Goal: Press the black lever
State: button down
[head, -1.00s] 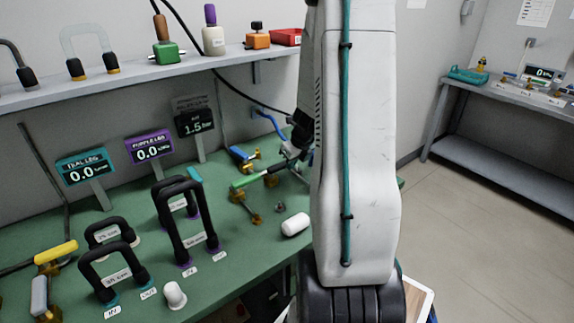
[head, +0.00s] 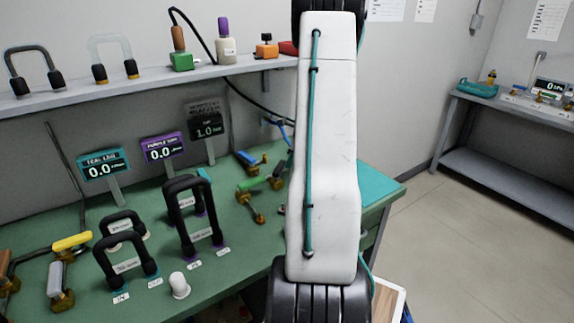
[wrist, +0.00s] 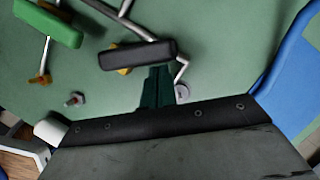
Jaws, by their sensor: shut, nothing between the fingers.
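The black lever (wrist: 138,54) shows in the wrist view as a dark handle on a grey metal rod, above brass fittings. My gripper (wrist: 158,70) is shut and empty, and its dark green fingertips are at the lower edge of the handle, right of its middle. I cannot tell whether they touch it. In the head view my own arm hides my gripper and most of the area around the black lever.
A green lever (wrist: 48,22) lies left of the black one; it also shows in the head view (head: 262,184). A blue lever (head: 246,158) is behind it.

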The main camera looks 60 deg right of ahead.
aim_at(280, 161)
jog(key=w+n, duration=0.1)
jog(key=w+n+y, duration=0.1)
jog(key=shift+d+n, duration=0.15)
jog(key=shift+n, duration=0.25)
jog(key=w+n, duration=0.1)
jog(key=w+n+g+y, duration=0.1)
jog(key=n, duration=0.1)
jog(key=shift+n, duration=0.3)
jog(key=shift+w+a+n+g+y, duration=0.3)
jog(key=shift+w+a+n+g, duration=0.15)
jog(key=shift+n, duration=0.55)
jog(key=shift+w+a, duration=0.15)
jog(key=shift+w, duration=0.3)
jog(key=d, duration=0.1)
jog(key=s+d, duration=0.2)
jog(key=d, duration=0.1)
jog(key=v, duration=0.9)
jog(key=shift+r, duration=0.5)
jog(key=shift+w, duration=0.15)
